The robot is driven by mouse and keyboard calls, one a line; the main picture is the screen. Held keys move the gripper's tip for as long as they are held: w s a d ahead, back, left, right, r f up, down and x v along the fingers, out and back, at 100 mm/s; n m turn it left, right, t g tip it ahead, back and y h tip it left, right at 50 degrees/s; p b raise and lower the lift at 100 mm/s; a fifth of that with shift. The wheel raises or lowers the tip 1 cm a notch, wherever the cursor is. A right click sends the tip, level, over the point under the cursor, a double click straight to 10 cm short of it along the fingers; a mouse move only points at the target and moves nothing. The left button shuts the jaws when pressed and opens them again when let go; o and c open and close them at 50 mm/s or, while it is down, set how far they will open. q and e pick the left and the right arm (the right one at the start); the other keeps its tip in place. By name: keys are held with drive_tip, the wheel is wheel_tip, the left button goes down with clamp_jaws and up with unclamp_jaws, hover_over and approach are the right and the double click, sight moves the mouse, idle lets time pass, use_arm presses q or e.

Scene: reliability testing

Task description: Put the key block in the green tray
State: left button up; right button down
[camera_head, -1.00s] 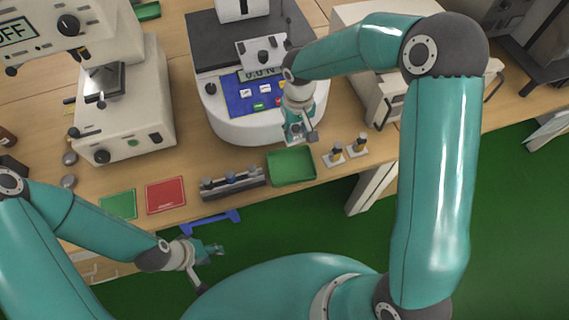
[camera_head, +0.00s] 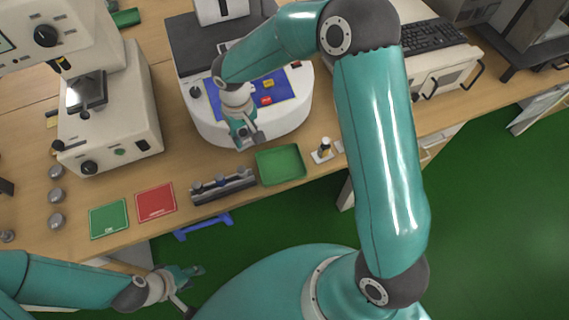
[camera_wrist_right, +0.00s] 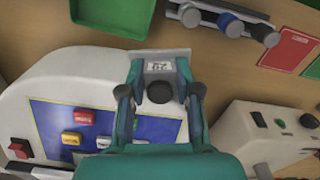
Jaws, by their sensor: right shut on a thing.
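My right gripper (camera_head: 243,137) is shut on a small light grey block, which looks like the key block (camera_wrist_right: 160,67). In the right wrist view it shows a pale label and a round black knob between the fingers (camera_wrist_right: 157,98). In the head view the gripper hangs over the front edge of the white machine, left of the green tray (camera_head: 280,165). The tray looks empty and also shows in the right wrist view (camera_wrist_right: 110,18), at the top. My left gripper (camera_head: 190,275) is low in front of the table, and its opening is unclear.
The white machine has a blue panel (camera_head: 275,88) with coloured buttons. A rack with knobs (camera_head: 223,185) stands left of the tray, beside a red mat (camera_head: 156,203) and a green mat (camera_head: 109,218). A small stand (camera_head: 323,150) is right of the tray.

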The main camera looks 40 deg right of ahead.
drive_tip(key=d+r+m+b, duration=0.1)
drive_tip(key=d+m+b, duration=0.1)
drive_tip(key=d+b, duration=0.35)
wheel_tip(320, 180, up, 4)
drive_tip(key=f+m+b, duration=0.1)
drive_tip(key=m+b, duration=0.1)
drive_tip(key=b, duration=0.6)
hover_over(281, 167)
wheel_tip(281, 167, down, 18)
drive_tip(key=shift+f+b, duration=0.2)
drive_tip(key=shift+b, duration=0.4)
drive_tip(key=c, duration=1.2)
unclamp_jaws()
drive_tip(key=o, duration=0.4)
